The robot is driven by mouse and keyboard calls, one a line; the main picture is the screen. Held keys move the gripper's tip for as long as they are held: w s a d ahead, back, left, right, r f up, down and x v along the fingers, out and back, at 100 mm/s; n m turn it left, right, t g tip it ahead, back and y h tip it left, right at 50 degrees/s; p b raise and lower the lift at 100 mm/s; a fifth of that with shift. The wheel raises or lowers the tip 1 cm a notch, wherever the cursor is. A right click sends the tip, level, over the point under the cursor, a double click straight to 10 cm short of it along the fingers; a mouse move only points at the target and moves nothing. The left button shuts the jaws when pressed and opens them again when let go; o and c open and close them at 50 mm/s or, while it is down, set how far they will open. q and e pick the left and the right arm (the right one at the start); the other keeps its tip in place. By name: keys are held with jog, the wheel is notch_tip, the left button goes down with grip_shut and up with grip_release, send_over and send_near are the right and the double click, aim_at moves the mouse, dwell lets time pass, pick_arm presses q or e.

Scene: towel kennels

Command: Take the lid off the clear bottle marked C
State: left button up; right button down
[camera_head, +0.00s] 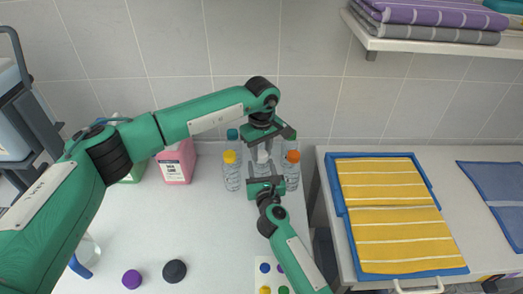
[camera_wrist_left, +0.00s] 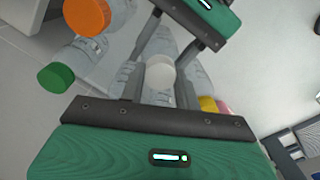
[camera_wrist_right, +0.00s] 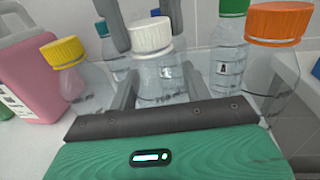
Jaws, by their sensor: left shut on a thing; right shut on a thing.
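A clear bottle (camera_wrist_right: 165,75) with a white lid (camera_wrist_right: 150,33) stands upright in the cluster of bottles. Its small label shows in the right wrist view, but I cannot read the letter. My left gripper (camera_head: 262,146) reaches in from above and behind, its fingers shut on the white lid, which also shows in the left wrist view (camera_wrist_left: 160,75). My right gripper (camera_wrist_right: 160,90) is shut on the bottle body from the front. The lid sits at the bottle's top; I cannot tell whether it is loose.
Bottles with yellow (camera_head: 230,157), blue (camera_head: 232,134), orange (camera_head: 293,157) and green (camera_wrist_right: 233,6) lids stand close around. A pink jug (camera_head: 176,166) is at left. Loose black (camera_head: 174,271) and purple (camera_head: 132,279) lids lie in front. A blue tray (camera_head: 341,211) holds yellow towels at right.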

pick_arm(q)
jog(key=n, duration=2.1)
jog(key=shift+n, duration=0.3)
jog(key=n, duration=1.5)
jog(key=shift+r+n, duration=0.1)
jog(key=shift+n, duration=0.2)
jog(key=n, duration=0.5)
jog(key=shift+n, duration=0.4)
